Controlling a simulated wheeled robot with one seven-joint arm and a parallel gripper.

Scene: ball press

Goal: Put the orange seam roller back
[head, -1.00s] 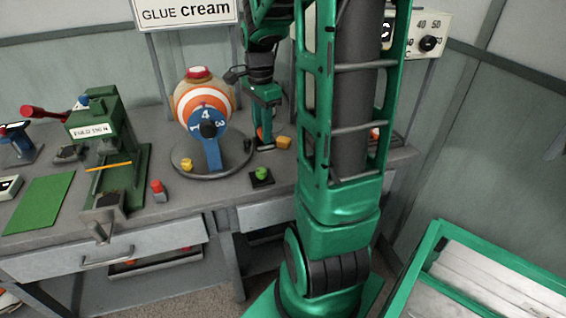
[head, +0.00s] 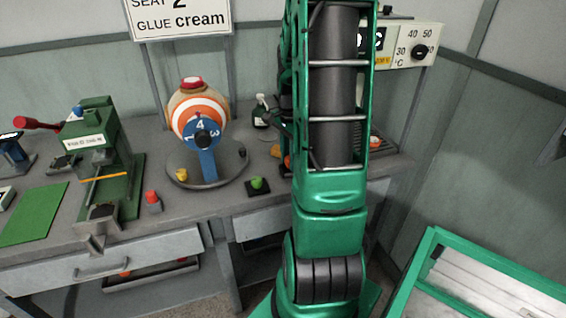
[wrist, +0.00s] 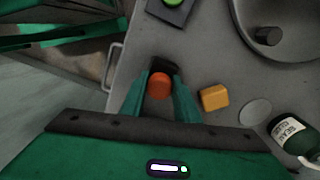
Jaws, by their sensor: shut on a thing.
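The orange seam roller (wrist: 159,86) shows in the wrist view as a round orange-red end between the two green fingers of my gripper (wrist: 162,98). The gripper is shut on it. A small dark block (wrist: 164,65) lies right beyond it near the bench edge; I cannot tell whether the roller touches it. In the head view my arm hides most of the gripper, and a bit of orange (head: 287,160) shows at the arm's left edge.
A green piece on a black pad (head: 258,186) and the round ball stand (head: 205,178) are to the left. A green-framed bin (head: 432,245) stands at right.

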